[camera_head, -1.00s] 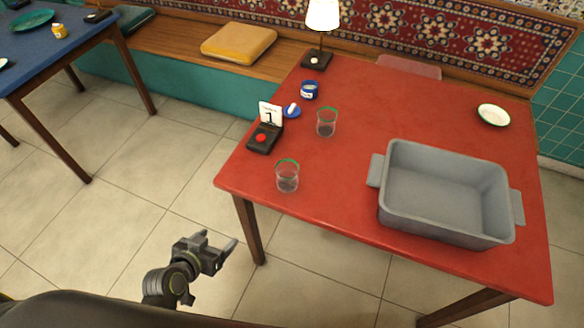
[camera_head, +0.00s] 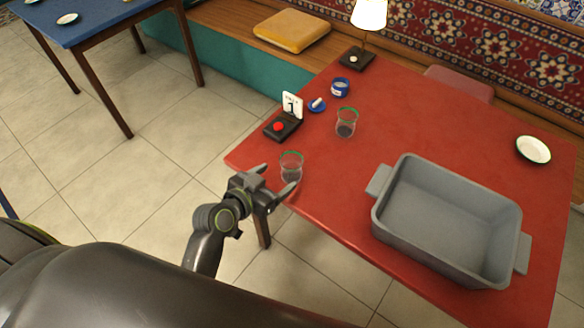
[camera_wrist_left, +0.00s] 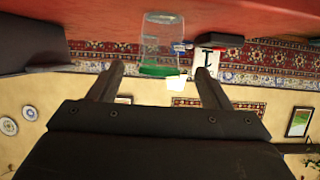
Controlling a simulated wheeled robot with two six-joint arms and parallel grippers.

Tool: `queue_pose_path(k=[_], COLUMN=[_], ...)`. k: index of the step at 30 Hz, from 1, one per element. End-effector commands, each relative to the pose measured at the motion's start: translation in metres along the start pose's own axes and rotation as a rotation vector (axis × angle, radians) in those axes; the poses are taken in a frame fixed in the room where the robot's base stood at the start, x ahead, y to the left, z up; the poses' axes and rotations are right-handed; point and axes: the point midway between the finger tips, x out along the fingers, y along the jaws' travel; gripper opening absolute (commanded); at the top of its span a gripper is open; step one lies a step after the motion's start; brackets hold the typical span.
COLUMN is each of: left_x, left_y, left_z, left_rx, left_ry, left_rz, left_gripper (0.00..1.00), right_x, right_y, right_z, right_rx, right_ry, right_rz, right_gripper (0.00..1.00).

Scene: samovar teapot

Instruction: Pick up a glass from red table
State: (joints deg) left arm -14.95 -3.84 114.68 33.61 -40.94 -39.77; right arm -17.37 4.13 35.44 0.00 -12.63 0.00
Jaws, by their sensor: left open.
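A clear glass with a green rim (camera_head: 291,167) stands upright near the left front corner of the red table (camera_head: 330,205). A second similar glass (camera_head: 346,123) stands farther back on the same table. My left gripper (camera_head: 277,180) is open at the table's front edge, close to the nearer glass. In the left wrist view, which is upside down, that glass (camera_wrist_left: 162,42) shows ahead, in line with the gap between the two fingers (camera_wrist_left: 158,72). I cannot tell whether the fingertips reach beside it. My right gripper is not in view.
A large grey tub (camera_head: 450,215) fills the right front of the table. A black box with a red button (camera_head: 283,126) and a number card (camera_head: 292,105) stand behind the nearer glass. A lamp (camera_head: 369,14), a blue tin (camera_head: 340,87) and a plate (camera_head: 533,150) are farther back.

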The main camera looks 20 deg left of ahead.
Motion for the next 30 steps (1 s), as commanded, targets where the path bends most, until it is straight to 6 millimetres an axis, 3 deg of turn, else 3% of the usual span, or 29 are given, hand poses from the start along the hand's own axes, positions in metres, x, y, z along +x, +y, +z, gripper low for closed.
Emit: queue_pose_path(k=[3,13,22,30], left_x=[0.017,0.036,0.072,0.08], left_y=[0.0,0.0,-0.001,-0.001], left_z=[-0.001,-0.001,-0.001,0.0], left_rx=[-0.001,0.0,0.0,0.0], left_ry=[0.0,0.0,-0.001,0.0], left_rz=[0.001,0.0,0.001,-0.001], left_gripper=[0.72,0.72,0.72,0.72], right_x=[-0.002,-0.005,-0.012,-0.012], right_y=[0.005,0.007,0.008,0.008], right_z=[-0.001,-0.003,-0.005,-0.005], right_rx=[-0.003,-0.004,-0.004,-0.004], right_ry=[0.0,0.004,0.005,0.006], right_rz=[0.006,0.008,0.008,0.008], right_gripper=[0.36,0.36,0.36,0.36])
